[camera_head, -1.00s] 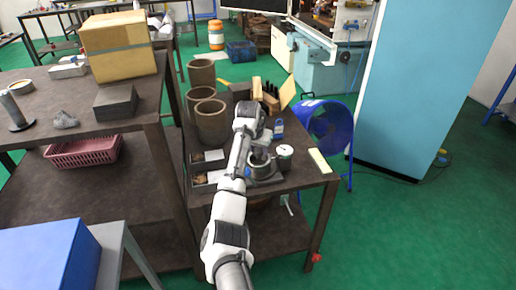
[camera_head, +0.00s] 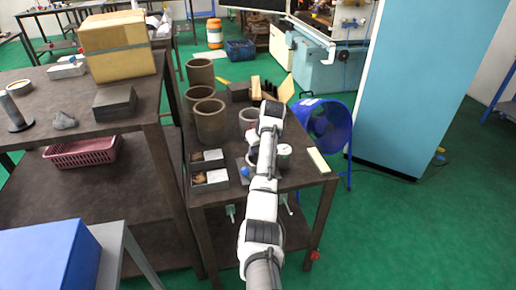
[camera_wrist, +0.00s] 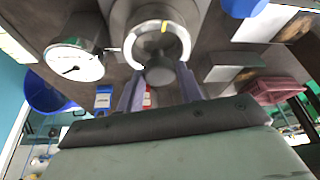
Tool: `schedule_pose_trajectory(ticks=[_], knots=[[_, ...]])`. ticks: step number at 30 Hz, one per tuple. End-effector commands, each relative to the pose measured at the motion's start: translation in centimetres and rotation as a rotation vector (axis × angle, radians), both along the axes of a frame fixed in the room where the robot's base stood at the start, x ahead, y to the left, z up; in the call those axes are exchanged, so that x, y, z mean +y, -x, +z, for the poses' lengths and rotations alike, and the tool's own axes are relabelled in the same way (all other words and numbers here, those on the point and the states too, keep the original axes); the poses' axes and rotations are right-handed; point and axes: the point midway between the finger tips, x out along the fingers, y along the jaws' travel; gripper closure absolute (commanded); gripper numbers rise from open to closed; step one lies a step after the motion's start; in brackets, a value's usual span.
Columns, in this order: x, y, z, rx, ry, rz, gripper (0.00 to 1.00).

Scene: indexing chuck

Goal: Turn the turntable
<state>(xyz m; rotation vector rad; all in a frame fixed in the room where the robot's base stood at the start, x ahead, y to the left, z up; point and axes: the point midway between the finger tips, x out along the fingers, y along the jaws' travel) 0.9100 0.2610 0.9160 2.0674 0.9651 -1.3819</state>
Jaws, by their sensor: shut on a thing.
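The turntable (camera_wrist: 132,44) shows in the wrist view as a pale metal ring with a yellow mark at its top. A dark grey round hub (camera_wrist: 160,71) sits at its near side. My gripper (camera_wrist: 160,88) is over the hub, with one finger on each side of it, shut on it. The fingertips' exact contact is hard to see. In the head view my arm hides my gripper's fingers and most of the turntable.
A white dial gauge (camera_wrist: 75,62) stands close beside the turntable. A blue knob (camera_head: 245,171) and a small open box (camera_head: 210,178) are left of my arm. Several brown cylinders (camera_head: 211,122) stand behind. A blue fan (camera_head: 328,125) is right of the table.

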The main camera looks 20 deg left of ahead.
Motion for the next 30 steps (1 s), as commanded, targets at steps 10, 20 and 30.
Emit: schedule_pose_trajectory(ticks=[10, 20, 30], knots=[[-0.21, -0.29, 0.03, -0.001, 0.000, 0.326, 0.87], [-0.21, -0.48, -0.15, -0.001, -0.001, 0.639, 0.87], [-0.12, -0.52, -0.04, -0.001, -0.001, 0.853, 0.87]])
